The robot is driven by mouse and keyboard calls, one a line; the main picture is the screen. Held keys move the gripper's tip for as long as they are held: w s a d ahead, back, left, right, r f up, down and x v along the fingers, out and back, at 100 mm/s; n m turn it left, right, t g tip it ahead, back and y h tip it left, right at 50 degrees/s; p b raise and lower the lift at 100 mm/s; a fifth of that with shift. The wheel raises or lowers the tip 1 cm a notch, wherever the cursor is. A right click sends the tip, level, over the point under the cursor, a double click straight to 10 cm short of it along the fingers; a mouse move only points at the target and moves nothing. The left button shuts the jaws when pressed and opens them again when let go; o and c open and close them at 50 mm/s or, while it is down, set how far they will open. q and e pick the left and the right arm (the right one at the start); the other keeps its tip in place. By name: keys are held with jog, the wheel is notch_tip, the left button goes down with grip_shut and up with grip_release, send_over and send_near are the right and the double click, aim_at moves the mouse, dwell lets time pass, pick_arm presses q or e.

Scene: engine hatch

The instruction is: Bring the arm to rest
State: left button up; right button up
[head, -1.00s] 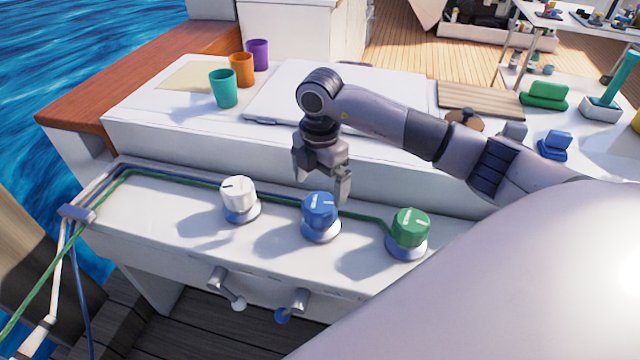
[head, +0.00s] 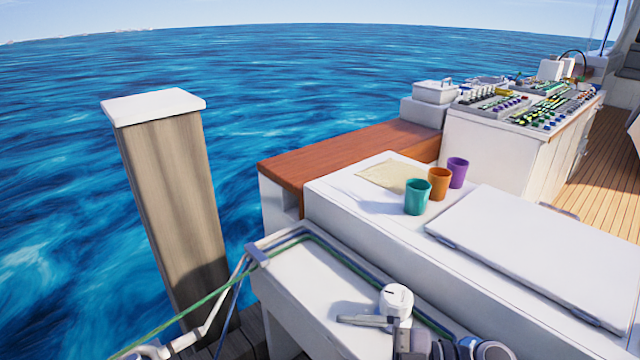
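My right arm shows only at the bottom edge of the head view, coming in from the right. Its gripper (head: 372,322) is low beside the white knob (head: 397,299) on the white ledge. One grey finger-like part points left in front of the knob. The rest of the gripper is cut off by the frame, so I cannot tell how far apart its fingers are or whether it touches the knob. I see nothing held. My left gripper is not in view.
A white hatch panel (head: 540,255) lies behind the ledge. Teal (head: 417,197), orange (head: 439,183) and purple (head: 457,172) cups stand beside a tan sheet (head: 393,176). A wooden post (head: 172,200) rises at left. Cables run along the ledge. A console (head: 530,105) stands at the back right.

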jog(key=d+f+m+t+h+p, duration=0.3)
jog(key=d+m+t+h, duration=0.7)
jog(key=m+t, duration=0.55)
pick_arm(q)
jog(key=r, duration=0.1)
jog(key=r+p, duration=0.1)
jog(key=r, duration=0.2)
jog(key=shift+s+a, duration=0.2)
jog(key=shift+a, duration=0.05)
pick_arm(e)
jog(key=s+d+f+m+g+h, duration=0.5)
jog(key=s+f+g, duration=0.3)
jog(key=s+f, duration=0.2)
notch_tip(320, 180, down, 2)
jog(key=shift+s+d+f, duration=0.1)
jog(key=shift+s+d, duration=0.1)
jog(key=shift+s, duration=0.15)
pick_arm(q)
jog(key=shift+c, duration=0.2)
pick_arm(e)
jog(key=shift+m, duration=0.25)
jog(key=shift+c, duration=0.3)
